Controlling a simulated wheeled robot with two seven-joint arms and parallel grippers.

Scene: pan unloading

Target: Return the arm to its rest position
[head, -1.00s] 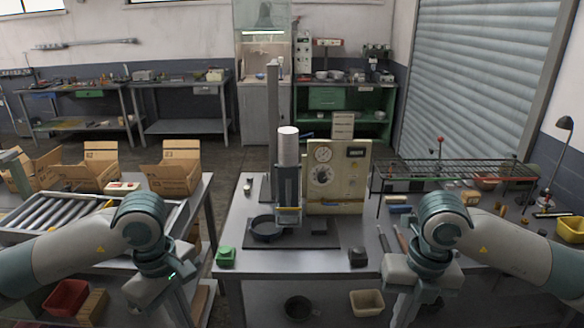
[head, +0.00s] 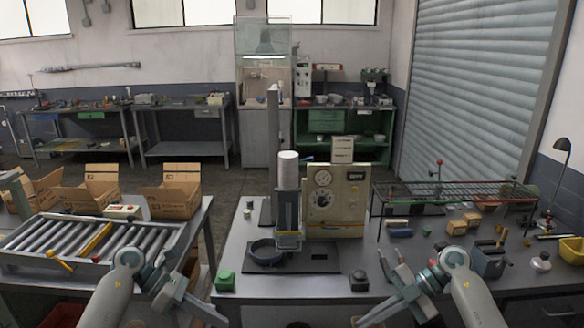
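My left gripper (head: 192,300) is at the lower left, pointing down and inward in front of the table edge. My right gripper (head: 395,300) is at the lower right, angled down toward the middle. Both appear clear of the pan, and no held object shows; their fingertips are too unclear to tell open from shut. A dark round pan (head: 257,256) sits on the black base plate (head: 322,262) of the upright press (head: 288,205) on the middle table.
A green block (head: 225,281) and a dark block (head: 359,281) stand at the table's front corners. A roller conveyor (head: 60,240) with cardboard boxes (head: 172,196) behind is at left. A wire rack (head: 455,190) and small tools are at right. A gauge panel (head: 337,205) stands behind the plate.

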